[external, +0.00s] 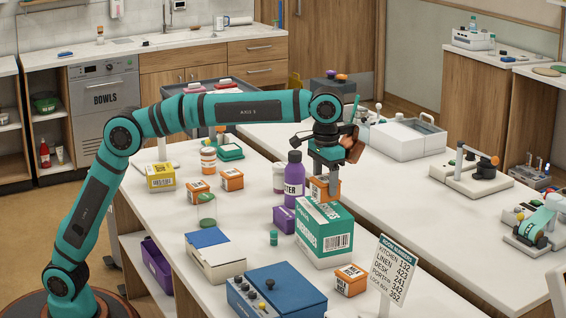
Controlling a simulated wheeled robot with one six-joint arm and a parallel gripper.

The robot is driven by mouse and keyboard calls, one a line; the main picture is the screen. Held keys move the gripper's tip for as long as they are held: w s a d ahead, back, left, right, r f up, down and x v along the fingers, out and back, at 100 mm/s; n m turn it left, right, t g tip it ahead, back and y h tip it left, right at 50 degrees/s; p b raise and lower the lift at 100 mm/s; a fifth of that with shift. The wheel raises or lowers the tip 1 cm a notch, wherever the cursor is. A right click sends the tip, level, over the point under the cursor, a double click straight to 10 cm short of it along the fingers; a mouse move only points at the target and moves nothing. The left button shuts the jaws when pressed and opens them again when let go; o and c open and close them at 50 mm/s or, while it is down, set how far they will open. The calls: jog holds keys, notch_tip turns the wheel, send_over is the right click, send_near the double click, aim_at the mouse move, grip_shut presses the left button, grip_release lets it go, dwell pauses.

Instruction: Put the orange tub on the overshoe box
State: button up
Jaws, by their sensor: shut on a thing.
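My gripper (324,182) points down and is shut on an orange tub (319,190) with a pale label. The green and white overshoe box (324,238) stands on the white table, its printed side facing the camera. The held tub shows at the back edge of the box's top. I cannot tell whether it touches the box or is a little above or behind it.
A purple bottle (294,180) stands close left of my gripper, with a purple carton (284,219) in front of it. A blue control box (277,293) and a sign (393,268) stand near the front. The back table (420,220) has clear room.

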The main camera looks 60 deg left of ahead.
aim_at(325, 179)
jog(key=shift+f, duration=1.3)
jog(key=o, duration=1.1)
jog(key=shift+f, duration=0.15)
notch_tip(325, 179, up, 12)
jog(key=shift+f, duration=0.15)
jog(key=shift+r, duration=0.3)
